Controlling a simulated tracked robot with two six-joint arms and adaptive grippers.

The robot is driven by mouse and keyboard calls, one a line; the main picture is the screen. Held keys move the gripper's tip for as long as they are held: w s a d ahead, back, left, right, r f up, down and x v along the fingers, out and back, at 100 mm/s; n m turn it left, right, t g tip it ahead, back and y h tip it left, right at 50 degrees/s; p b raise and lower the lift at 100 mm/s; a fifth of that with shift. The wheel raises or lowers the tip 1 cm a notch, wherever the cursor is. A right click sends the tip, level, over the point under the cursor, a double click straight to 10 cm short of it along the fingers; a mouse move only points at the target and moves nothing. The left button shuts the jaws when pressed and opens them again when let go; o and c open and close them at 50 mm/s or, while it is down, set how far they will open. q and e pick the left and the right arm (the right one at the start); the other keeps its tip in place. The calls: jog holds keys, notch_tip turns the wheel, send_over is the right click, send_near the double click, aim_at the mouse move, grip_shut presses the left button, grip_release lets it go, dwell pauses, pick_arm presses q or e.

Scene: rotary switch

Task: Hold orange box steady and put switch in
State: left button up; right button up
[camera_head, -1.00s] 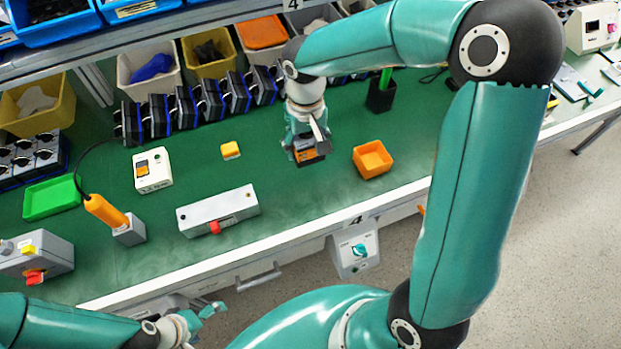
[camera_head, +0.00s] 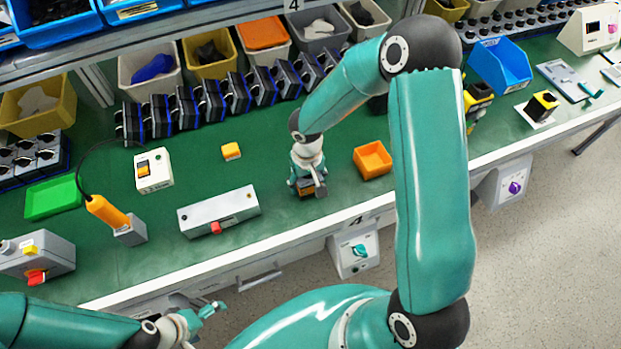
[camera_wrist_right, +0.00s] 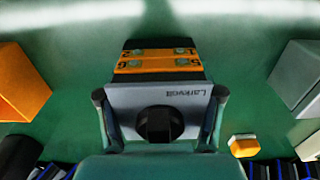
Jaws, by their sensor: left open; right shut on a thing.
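The orange box (camera_head: 372,160), small and open-topped, stands on the green bench near its front edge. It also shows at the left of the right wrist view (camera_wrist_right: 20,85). My right gripper (camera_head: 307,188) is left of the box, apart from it. It is shut on the switch (camera_wrist_right: 160,97), which has a grey face plate, a black knob and orange terminal strips. In the head view the gripper mostly hides the switch (camera_head: 304,193); its height above the bench is hard to tell. My left gripper (camera_head: 208,310) is open and empty, in front of the bench, away from the orange box.
A grey box with a red button (camera_head: 218,211) and a yellow block (camera_head: 231,150) lie left of my right gripper. A row of black switches (camera_head: 210,101) stands behind. The bench between the right gripper and the orange box looks clear.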

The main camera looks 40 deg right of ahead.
jog(key=shift+r, duration=0.1)
jog(key=shift+f, duration=0.25)
jog(key=o, duration=1.3)
jog(key=shift+r+p, duration=0.2)
jog(key=shift+p, duration=0.2)
jog(key=r, duration=0.1)
jog(key=r+b, duration=0.1)
jog(key=r, duration=0.2)
jog(key=shift+w+d+r+b, duration=0.15)
jog(key=shift+d+b, duration=0.15)
jog(key=shift+b, duration=0.05)
notch_tip(320, 180, up, 12)
jog(key=shift+r, duration=0.15)
